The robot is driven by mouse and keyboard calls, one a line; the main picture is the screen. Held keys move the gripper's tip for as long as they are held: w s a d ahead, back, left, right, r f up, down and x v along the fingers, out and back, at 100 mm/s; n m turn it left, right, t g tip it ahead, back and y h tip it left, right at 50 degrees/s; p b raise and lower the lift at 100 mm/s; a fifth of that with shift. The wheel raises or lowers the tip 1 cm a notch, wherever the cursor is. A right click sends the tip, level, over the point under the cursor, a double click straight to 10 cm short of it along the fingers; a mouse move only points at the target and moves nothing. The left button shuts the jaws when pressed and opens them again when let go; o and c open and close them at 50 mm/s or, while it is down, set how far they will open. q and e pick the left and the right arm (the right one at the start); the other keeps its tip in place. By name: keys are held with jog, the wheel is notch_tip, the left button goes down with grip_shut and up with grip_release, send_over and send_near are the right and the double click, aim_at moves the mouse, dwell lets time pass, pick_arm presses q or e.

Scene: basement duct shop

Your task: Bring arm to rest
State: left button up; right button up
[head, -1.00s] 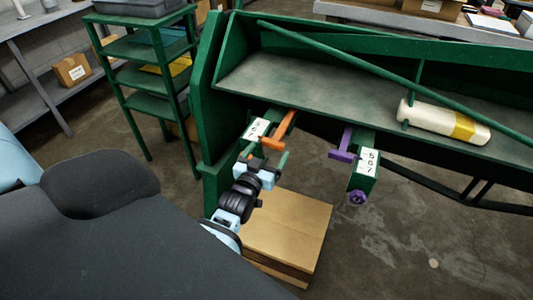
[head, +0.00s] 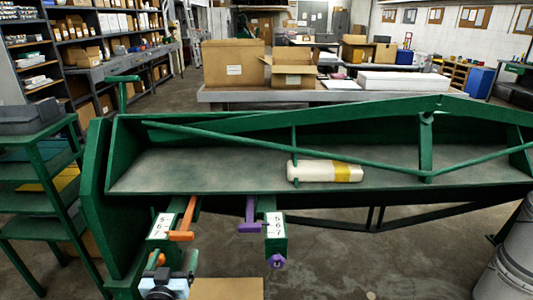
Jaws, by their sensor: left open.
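My left gripper (head: 170,272) is at the bottom edge, left of centre, and is open. It is just below the green block with the white number label (head: 161,226) and the orange lever (head: 184,221). Most of its arm is cut off by the lower edge. I cannot tell whether the gripper touches the orange part beside it. A purple lever (head: 249,217) and a second labelled green block (head: 275,230) with a purple knob are to its right. My right gripper is not in view.
The long green machine (head: 240,165) spans the view, with a white cylinder with a yellow band (head: 325,171) on it. A wooden platform (head: 228,289) is below. A bench with cardboard boxes (head: 234,63) is behind.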

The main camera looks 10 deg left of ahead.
pick_arm(q)
jog(key=s+d+f+m+g+h+p, duration=0.1)
jog(key=s+d+f+g+h, duration=0.1)
jog(key=s, duration=1)
jog(key=s+d+f+m+g+h+p, duration=0.1)
jog(key=s+d+f+m+g+h, duration=0.1)
jog(key=s+d+f+g, duration=0.2)
jog(key=s+d+f+m+g+h+p, duration=0.1)
jog(key=s+d+f, duration=0.7)
jog(key=s, duration=1.2)
jog(key=shift+s+m+g+h, duration=0.25)
jog(key=shift+g+h, duration=0.25)
jog(key=shift+g, duration=0.4)
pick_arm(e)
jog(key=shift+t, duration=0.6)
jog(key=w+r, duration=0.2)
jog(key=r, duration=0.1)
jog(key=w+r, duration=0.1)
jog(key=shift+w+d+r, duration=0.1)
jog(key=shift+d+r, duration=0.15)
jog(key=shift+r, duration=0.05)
pick_arm(q)
jog(key=shift+w+d, duration=0.1)
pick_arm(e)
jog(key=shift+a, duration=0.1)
